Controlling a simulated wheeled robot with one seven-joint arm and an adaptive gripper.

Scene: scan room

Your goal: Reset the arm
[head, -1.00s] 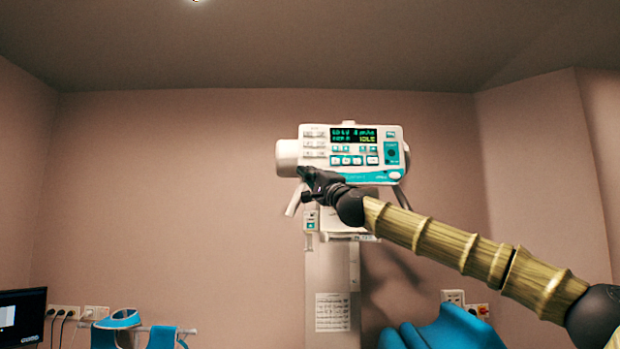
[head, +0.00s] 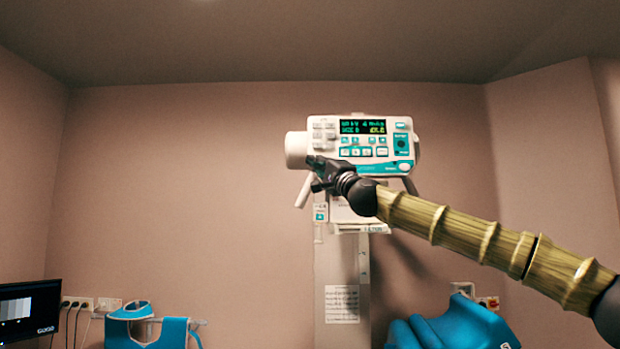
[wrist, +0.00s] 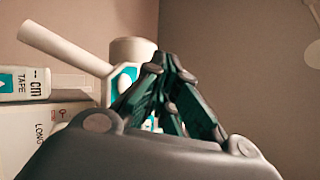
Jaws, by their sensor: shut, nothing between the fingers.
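My gripper (head: 318,174) is at the end of my raised, outstretched arm, which comes in from the right edge of the head view. In that view it overlaps the lower left of a white and teal device with a lit display (head: 362,127). In the wrist view my gripper (wrist: 160,62) has its dark fingers drawn together at the tips, with nothing between them. A white handle (wrist: 68,45) and a round white housing (wrist: 132,50) lie beyond the fingers. I cannot tell whether my gripper touches the device.
The device stands on a pale column (head: 342,270) with a paper label. A monitor (head: 30,312) is at the lower left. The upper left wall is bare.

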